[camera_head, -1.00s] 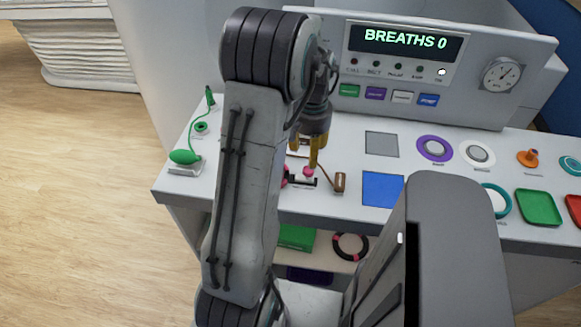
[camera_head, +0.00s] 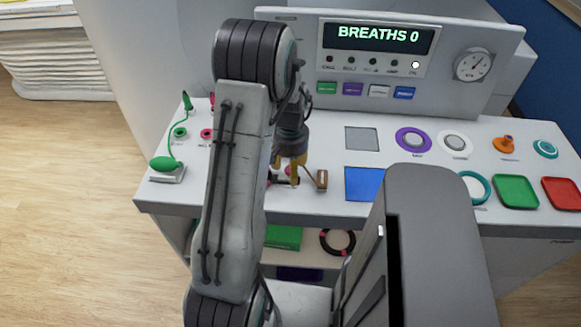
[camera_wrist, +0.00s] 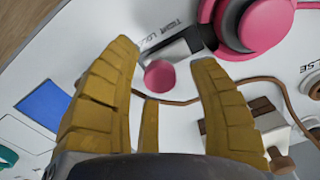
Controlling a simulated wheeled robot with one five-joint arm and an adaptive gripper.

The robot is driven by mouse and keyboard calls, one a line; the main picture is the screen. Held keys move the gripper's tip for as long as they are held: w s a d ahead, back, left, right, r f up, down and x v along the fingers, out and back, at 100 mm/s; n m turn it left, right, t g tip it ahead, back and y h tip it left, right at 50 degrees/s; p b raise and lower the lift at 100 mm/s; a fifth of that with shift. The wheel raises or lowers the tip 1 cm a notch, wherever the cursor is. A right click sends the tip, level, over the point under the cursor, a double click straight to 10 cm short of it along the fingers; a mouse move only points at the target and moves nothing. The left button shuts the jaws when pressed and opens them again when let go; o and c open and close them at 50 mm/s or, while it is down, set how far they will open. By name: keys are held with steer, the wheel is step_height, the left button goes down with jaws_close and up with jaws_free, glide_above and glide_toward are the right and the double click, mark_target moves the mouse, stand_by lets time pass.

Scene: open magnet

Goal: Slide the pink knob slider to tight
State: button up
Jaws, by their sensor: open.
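The pink knob (camera_wrist: 160,75) shows in the wrist view between my yellow fingers, beside the dark and pale slider track (camera_wrist: 182,47). A small printed label along the track looks like "TIGHT" and "LOOSE" but is hard to read. My gripper (camera_wrist: 163,55) is open, one finger on each side of the knob in the picture. I cannot tell whether either finger touches it. In the head view my gripper (camera_head: 291,160) is low over the panel, just above the knob (camera_head: 291,172), which it and my arm partly cover.
A large pink round part (camera_wrist: 262,24) lies close beyond the track. A brown-and-white block (camera_wrist: 265,118) with a brown cord sits close to the right finger; it also shows in the head view (camera_head: 321,180). A flat blue square (camera_head: 363,184) lies to the right.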

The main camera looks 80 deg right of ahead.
steer(key=shift+o, duration=0.3)
jaws_close()
